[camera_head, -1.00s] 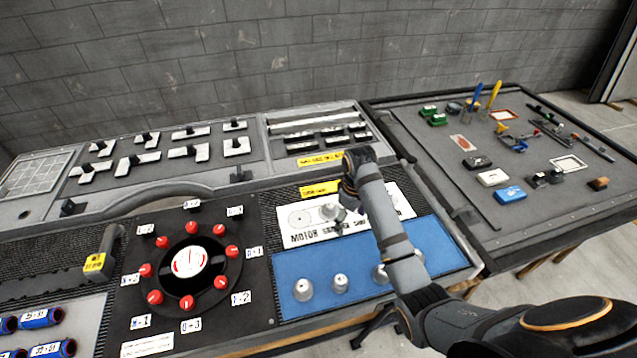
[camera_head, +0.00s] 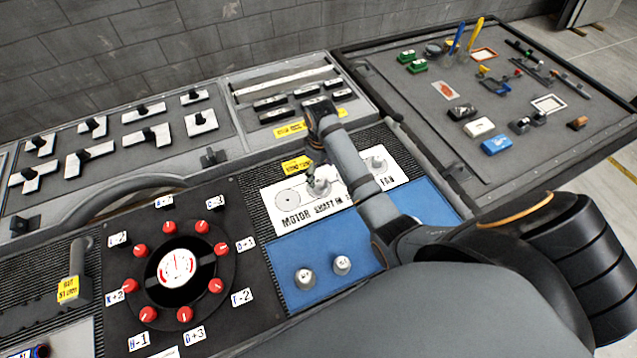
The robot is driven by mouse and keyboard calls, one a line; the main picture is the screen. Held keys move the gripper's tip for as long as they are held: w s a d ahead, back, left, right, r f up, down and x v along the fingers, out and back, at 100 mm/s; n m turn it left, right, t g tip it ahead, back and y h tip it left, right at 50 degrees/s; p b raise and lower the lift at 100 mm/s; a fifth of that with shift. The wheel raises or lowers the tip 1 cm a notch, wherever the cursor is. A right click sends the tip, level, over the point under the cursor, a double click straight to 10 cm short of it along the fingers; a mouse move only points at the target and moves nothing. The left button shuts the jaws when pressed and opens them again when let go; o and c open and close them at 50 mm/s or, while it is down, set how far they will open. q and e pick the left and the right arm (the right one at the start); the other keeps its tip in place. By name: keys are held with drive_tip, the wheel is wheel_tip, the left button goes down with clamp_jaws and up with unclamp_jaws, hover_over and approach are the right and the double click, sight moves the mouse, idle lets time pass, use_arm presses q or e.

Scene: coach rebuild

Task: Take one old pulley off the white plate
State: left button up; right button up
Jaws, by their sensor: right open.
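The white plate (camera_head: 290,222) has "MOTOR SHAFT" and "FAN" printed on it and lies behind the blue mat. One grey metal pulley (camera_head: 377,164) stands on its right part, near the word FAN. Another grey pulley (camera_head: 321,187) is at the plate's middle, partly covered from above. My right gripper (camera_head: 317,170) points down right over this middle pulley. It is open; its fingers are small and mostly hidden, and I cannot tell whether they touch the pulley. My right arm crosses the plate between the two pulleys. My left gripper is out of view.
Two light metal pulleys (camera_head: 342,265) stand on the blue mat (camera_head: 285,245); my arm hides part of the mat. A black panel with red knobs (camera_head: 180,268) is at left. A yellow tag (camera_head: 297,164) lies behind the plate. A side table (camera_head: 440,125) with tools stands at right.

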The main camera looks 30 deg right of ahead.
sight(319, 180)
drive_tip(key=shift+s+a+f+p, duration=0.2)
drive_tip(key=shift+f+p, duration=0.15)
drive_tip(key=shift+f, duration=0.15)
drive_tip(key=shift+s+a+f+p, duration=0.1)
drive_tip(key=shift+a+f+p, duration=0.15)
drive_tip(key=shift+f, duration=0.2)
wheel_tip(319, 180, down, 2)
drive_tip(key=shift+f, duration=0.25)
drive_tip(key=shift+w+f, duration=0.1)
drive_tip(key=shift+f, duration=0.2)
drive_tip(key=c, duration=1.3)
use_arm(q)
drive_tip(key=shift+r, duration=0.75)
use_arm(e)
drive_tip(key=shift+c, duration=0.2)
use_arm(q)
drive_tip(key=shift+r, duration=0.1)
use_arm(e)
drive_tip(key=shift+r, duration=0.15)
